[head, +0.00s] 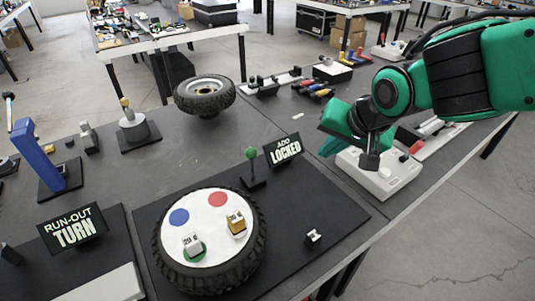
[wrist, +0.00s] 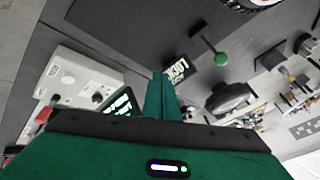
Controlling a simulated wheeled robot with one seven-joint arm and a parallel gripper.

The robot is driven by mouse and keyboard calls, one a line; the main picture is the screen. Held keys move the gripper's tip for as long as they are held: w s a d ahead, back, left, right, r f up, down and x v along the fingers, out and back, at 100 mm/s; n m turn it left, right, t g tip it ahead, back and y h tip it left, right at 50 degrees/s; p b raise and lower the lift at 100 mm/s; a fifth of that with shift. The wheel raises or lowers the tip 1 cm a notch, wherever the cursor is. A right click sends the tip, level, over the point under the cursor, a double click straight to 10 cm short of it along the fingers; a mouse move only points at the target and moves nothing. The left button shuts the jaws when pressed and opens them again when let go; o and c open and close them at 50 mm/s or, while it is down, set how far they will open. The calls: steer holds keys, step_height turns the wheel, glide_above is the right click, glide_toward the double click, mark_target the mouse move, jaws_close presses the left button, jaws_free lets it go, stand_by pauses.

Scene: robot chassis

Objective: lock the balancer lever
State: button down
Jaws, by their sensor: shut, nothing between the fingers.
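The balancer lever is a thin dark post with a green ball knob (head: 250,154), standing upright on a dark base behind the tyre. It also shows in the wrist view, where the green knob (wrist: 221,59) is apart from my fingers. Beside it a black sign (head: 283,150) reads "ADD LOCKED". The balancer tyre (head: 165,232) lies flat on a dark mat with a white disc on top. My gripper (head: 328,147) is to the right of the lever and sign, above the table. Its green fingers (wrist: 162,97) are together and empty.
A white box with knobs (head: 386,182) is beneath my arm. A "RUN-OUT TURN" sign (head: 73,228) and blue stand (head: 38,160) are at left. Another wheel (head: 205,95) lies behind. The mat (head: 325,205) is mostly clear right of the tyre, apart from a small block (head: 312,237).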

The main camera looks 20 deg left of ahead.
steer(key=s+a+y, duration=0.1)
steer(key=s+a, duration=0.1)
steer(key=a, duration=0.5)
glide_toward(251, 164)
step_height(251, 164, down, 3)
steer(key=w+d, duration=0.2)
steer(key=w, duration=0.1)
steer(key=shift+w+a+r+n, duration=0.1)
steer(key=shift+a+r+n, duration=0.1)
steer(key=shift+a, duration=0.25)
steer(key=shift+a+r+n, duration=0.1)
steer(key=shift+a+n, duration=0.1)
steer(key=shift+a, duration=0.25)
